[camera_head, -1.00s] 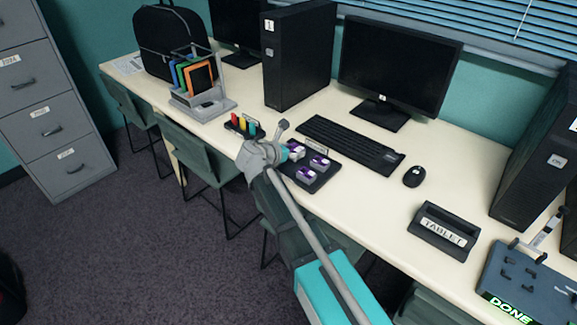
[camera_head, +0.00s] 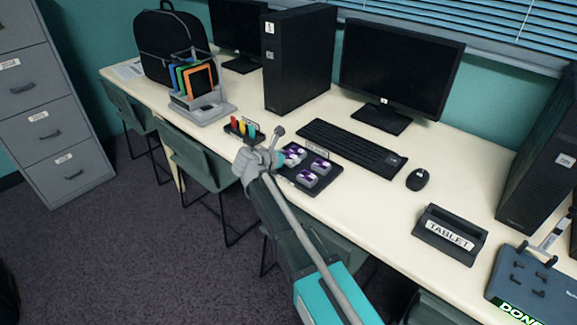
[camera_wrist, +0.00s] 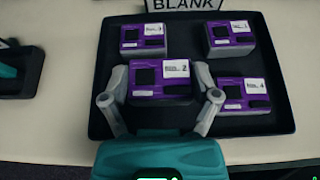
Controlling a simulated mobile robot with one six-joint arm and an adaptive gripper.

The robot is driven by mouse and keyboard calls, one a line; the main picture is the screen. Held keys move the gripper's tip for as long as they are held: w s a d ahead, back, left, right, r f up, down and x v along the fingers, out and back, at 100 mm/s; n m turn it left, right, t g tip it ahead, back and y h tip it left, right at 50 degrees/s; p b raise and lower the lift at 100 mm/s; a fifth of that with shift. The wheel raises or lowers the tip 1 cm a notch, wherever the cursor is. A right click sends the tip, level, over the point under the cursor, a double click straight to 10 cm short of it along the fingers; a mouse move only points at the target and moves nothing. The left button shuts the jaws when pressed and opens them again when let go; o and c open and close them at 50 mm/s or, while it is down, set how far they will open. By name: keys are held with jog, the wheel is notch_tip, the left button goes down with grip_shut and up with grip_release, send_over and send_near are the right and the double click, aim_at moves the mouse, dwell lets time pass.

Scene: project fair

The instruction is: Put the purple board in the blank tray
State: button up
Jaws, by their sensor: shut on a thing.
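The purple board (camera_wrist: 162,82), with a white label marked 2, sits between the two grey fingers of my gripper (camera_wrist: 160,76) in the wrist view. The fingers are shut on its left and right sides. The board is over the front middle of the black blank tray (camera_wrist: 268,123); I cannot tell whether it touches the tray floor. Three other purple boards are in the tray: one at back left (camera_wrist: 143,38), one at back right (camera_wrist: 231,36) and one at right (camera_wrist: 244,93). In the head view my gripper (camera_head: 277,150) is at the tray's left side.
A holder with coloured items (camera_head: 243,128) stands left of the tray. A keyboard (camera_head: 352,147) lies behind it and a mouse (camera_head: 418,179) to the right.

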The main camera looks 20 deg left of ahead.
jog(key=shift+d+f+b, duration=0.1)
jog(key=shift+f+b, duration=0.8)
jog(key=shift+f, duration=0.35)
jog(key=shift+f, duration=0.15)
jog(key=o, duration=0.9)
jog(key=shift+r, duration=0.25)
jog(key=shift+s+r, duration=0.15)
jog(key=shift+s, duration=0.1)
jog(key=p+v, duration=0.5)
jog(key=v, duration=0.6)
jog(key=shift+s+a, duration=0.2)
jog(key=shift+a, duration=0.05)
